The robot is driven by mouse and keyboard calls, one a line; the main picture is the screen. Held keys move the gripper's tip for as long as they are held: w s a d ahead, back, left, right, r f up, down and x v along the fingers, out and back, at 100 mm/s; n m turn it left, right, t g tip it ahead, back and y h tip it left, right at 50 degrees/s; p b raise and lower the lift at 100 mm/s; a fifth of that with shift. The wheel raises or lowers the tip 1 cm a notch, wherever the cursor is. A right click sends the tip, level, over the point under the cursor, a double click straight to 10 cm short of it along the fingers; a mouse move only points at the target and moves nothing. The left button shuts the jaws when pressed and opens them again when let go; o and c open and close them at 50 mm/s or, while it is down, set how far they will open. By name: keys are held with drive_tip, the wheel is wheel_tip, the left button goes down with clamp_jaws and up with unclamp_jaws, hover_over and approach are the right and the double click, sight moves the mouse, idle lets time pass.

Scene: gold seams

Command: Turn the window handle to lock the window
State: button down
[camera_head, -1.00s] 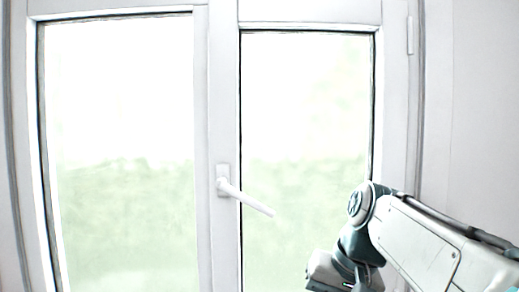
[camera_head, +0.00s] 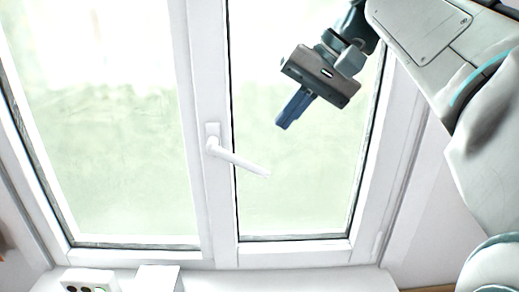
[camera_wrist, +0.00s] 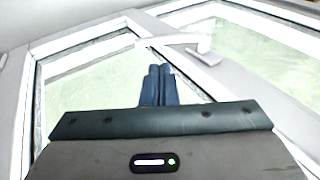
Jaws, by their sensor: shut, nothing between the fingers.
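The white window handle (camera_head: 238,160) sits on the middle frame between the two panes in the head view. Its lever points right and slightly down from its base. My gripper (camera_head: 284,124) is shut and empty, above and to the right of the lever's free end, apart from it in the picture. In the wrist view the handle (camera_wrist: 178,39) lies beyond the blue fingertips (camera_wrist: 158,68), its base to the right and its lever reaching left. The window (camera_head: 120,130) appears closed.
A white sill (camera_head: 240,283) runs below the window. A white box with dark buttons and a green light (camera_head: 90,280) stands on it at the lower left, beside another white block (camera_head: 157,279). The space around the handle is clear.

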sight(251, 163)
drive_tip(key=x, duration=0.9)
drive_tip(key=shift+a+f+p, duration=0.1)
drive_tip(key=shift+f+p, duration=0.05)
drive_tip(key=shift+p, duration=0.2)
drive_tip(key=shift+f, duration=0.1)
